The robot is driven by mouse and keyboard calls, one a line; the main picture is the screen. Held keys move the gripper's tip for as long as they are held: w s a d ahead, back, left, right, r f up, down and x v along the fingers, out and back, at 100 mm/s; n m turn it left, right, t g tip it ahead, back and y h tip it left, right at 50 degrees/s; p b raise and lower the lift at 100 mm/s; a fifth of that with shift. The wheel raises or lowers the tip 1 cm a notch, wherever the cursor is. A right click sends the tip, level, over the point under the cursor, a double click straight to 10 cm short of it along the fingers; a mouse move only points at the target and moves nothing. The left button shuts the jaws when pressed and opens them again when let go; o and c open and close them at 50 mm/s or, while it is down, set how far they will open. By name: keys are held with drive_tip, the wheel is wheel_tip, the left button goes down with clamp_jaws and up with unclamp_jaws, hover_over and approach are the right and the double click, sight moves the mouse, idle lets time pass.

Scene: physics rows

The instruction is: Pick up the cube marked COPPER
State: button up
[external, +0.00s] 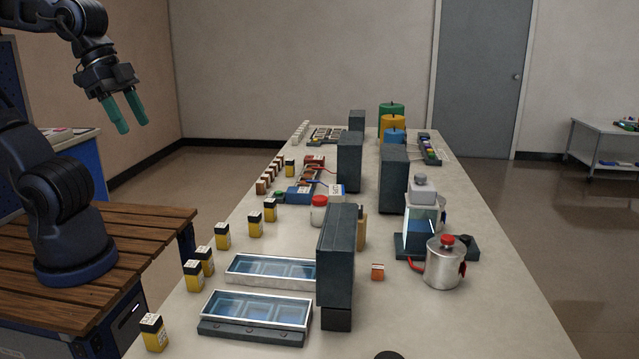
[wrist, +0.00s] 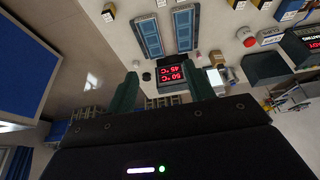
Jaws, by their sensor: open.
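No label reading COPPER can be read in either view, so I cannot tell which cube is the marked one. A small orange and white cube (external: 377,271) stands alone on the table, left of the steel kettle. A row of small brown blocks (external: 267,180) stands farther back on the left. My gripper (external: 133,126) is open and empty, high up and left of the table. Its green fingers show apart in the wrist view (wrist: 163,82).
Two blue-windowed trays (external: 256,309) lie near the front. Tall dark boxes (external: 337,255) stand mid-table and hide what is behind them. The steel kettle (external: 443,265) and a glowing device (external: 420,232) are on the right. A red temperature display (wrist: 172,75) shows between my fingers.

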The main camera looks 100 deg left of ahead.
wheel_tip(320, 180, up, 6)
drive_tip(key=w+a+r+n+g+h, duration=0.15)
drive_tip(key=w+r+n, duration=0.4)
drive_tip(key=w, duration=0.85)
drive_tip(key=n+g+h, duration=0.3)
drive_tip(key=n, duration=0.9)
hover_over(378, 267)
drive_tip(key=a, duration=0.3)
drive_tip(key=f, duration=4.6)
drive_tip(key=shift+d, duration=0.25)
drive_tip(key=shift+d+x, duration=0.1)
drive_tip(key=shift+x, duration=1.15)
drive_tip(key=shift+d+x, duration=0.15)
drive_tip(key=shift+x, duration=1.15)
drive_tip(key=shift+r, duration=0.1)
clamp_jaws()
